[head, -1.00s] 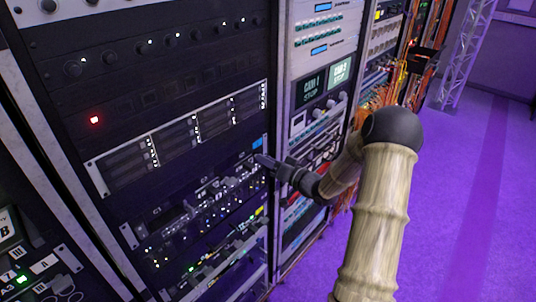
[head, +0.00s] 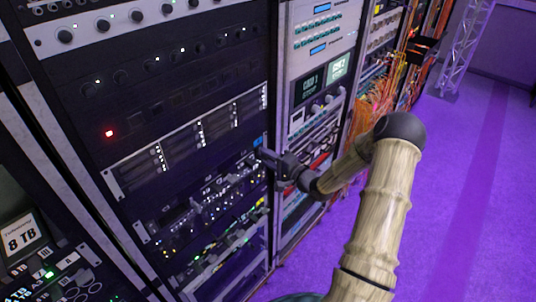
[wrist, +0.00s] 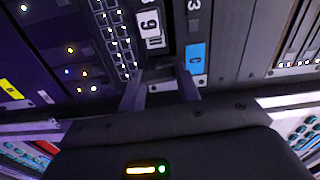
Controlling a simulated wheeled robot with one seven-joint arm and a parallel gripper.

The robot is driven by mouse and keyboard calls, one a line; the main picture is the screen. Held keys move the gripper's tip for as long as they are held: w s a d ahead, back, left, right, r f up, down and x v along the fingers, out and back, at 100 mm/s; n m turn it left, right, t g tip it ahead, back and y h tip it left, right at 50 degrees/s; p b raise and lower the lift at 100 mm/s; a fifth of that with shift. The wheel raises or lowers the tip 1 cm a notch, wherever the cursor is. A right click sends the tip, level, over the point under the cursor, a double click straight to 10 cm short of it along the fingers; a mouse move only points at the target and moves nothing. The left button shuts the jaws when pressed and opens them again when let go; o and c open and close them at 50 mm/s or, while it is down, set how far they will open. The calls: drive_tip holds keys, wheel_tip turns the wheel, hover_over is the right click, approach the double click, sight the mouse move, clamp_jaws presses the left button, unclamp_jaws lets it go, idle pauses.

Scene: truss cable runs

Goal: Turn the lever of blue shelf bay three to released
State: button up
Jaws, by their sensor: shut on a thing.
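In the head view the blue label (head: 258,141) is at the right edge of the rack, just below the white-edged drive shelf (head: 190,137). My gripper (wrist: 161,92) is at the rack front beside this label; in the head view it reaches in from the right (head: 264,154). Its two fingers are shut on a small dark lever (wrist: 163,78) between them. Most of the lever is hidden, and its setting cannot be told.
Small lit panels (head: 205,205) fill the rack below. Orange cables (head: 375,108) hang at the neighbouring racks. Purple floor (head: 440,220) is clear at right.

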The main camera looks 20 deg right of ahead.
drive_tip(key=shift+d+m, duration=0.1)
drive_tip(key=shift+m, duration=0.4)
drive_tip(key=o, duration=1)
drive_tip(key=b+v, duration=0.4)
drive_tip(key=v, duration=1.3)
drive_tip(key=shift+s, duration=0.2)
